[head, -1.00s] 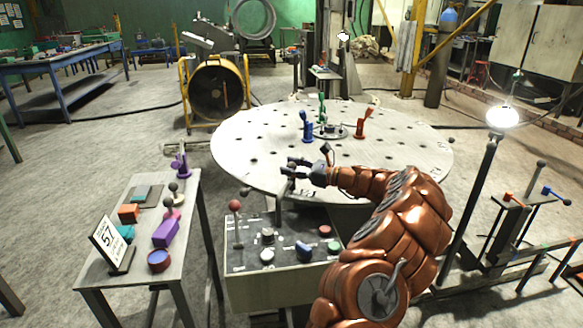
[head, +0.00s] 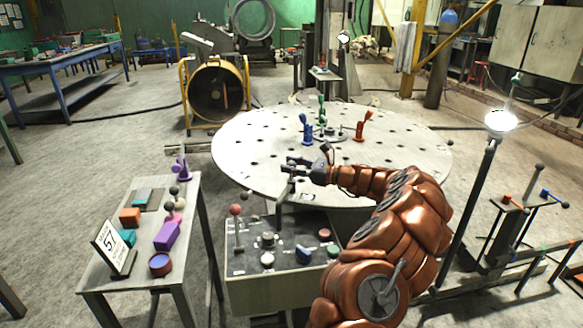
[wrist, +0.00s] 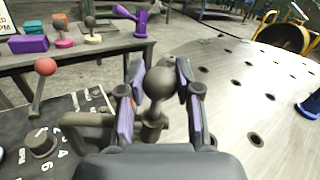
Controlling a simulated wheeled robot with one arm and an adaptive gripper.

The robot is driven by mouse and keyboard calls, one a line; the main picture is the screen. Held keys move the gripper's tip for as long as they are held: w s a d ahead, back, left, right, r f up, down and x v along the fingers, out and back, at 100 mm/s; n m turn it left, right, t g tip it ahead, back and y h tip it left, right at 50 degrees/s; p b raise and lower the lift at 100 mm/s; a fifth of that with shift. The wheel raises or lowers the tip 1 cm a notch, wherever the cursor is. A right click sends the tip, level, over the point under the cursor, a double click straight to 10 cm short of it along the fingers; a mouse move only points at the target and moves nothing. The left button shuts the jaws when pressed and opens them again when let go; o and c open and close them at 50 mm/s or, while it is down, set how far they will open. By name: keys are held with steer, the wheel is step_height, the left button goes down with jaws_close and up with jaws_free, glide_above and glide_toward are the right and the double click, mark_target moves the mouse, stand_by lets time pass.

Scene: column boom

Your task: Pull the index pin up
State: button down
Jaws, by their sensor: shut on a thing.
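The index pin has a dark grey ball knob (wrist: 158,82) on a short stem, seen in the middle of the wrist view. My gripper (wrist: 160,98) is shut on this knob, with one purple-padded finger on each side of it. In the head view my gripper (head: 297,166) is at the near edge of the round table, above the back of the control box. The pin's stem (head: 286,190) shows below the fingers there. Its lower end is hard to make out.
The pale round table (head: 240,165) has many holes and carries blue, green and orange clamps. The control box (head: 275,292) has a red-ball lever (head: 235,210) left of my gripper. A side bench (head: 100,277) with small parts stands left. A lamp post (head: 470,205) stands right.

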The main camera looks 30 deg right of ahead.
steer(key=shift+r, duration=0.85)
steer(key=c, duration=0.8)
jaws_free()
steer(key=v, duration=1.2)
steer(key=shift+f, duration=0.1)
